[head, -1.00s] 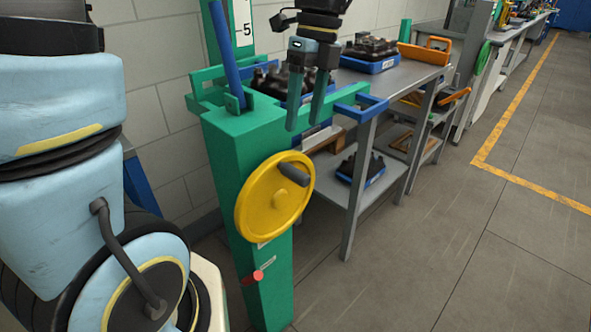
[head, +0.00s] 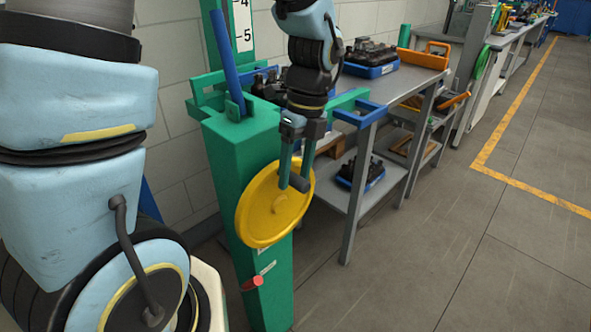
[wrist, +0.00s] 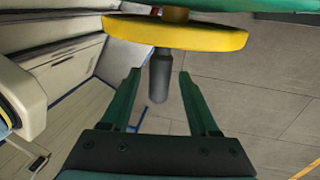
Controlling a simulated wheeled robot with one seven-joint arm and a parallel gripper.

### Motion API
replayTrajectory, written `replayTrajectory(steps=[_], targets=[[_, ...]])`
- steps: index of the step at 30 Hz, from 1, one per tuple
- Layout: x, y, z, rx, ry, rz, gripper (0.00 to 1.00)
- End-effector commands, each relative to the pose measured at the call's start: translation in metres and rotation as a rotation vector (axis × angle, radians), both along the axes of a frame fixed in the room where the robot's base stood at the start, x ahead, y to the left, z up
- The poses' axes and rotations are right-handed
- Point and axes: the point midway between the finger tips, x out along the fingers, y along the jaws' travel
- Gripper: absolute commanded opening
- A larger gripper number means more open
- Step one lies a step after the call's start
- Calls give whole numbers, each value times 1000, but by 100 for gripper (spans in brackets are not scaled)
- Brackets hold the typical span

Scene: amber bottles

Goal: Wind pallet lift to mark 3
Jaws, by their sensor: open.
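The yellow handwheel (head: 268,215) is on the front of the green lift column (head: 235,165). Its dark crank knob (head: 299,183) sticks out near the upper right of the rim. My gripper (head: 295,184) is open, with its fingers pointing down at the knob. In the wrist view the yellow wheel (wrist: 190,34) is edge-on at the top, and the knob (wrist: 160,72) lies between the lines of my gripper's two fingers (wrist: 160,82), with space on both sides. The white scale (head: 243,24) shows marks 4 and 5; mark 3 and any pointer are out of view.
A red knob (head: 252,284) sits low on the column. Blue fork tips (head: 361,113) stick out at the right, beside a grey bench (head: 408,84) with blue trays (head: 371,68). The floor (head: 440,240) to the right is clear.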

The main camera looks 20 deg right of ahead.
Motion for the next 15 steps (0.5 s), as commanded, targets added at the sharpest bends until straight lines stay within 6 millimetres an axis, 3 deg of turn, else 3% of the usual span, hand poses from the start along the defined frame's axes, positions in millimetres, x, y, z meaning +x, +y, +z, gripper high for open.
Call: replayTrajectory(steps=[2,15], targets=[[0,0,0,0,0,0,57],[0,0,0,0,0,0,8]])
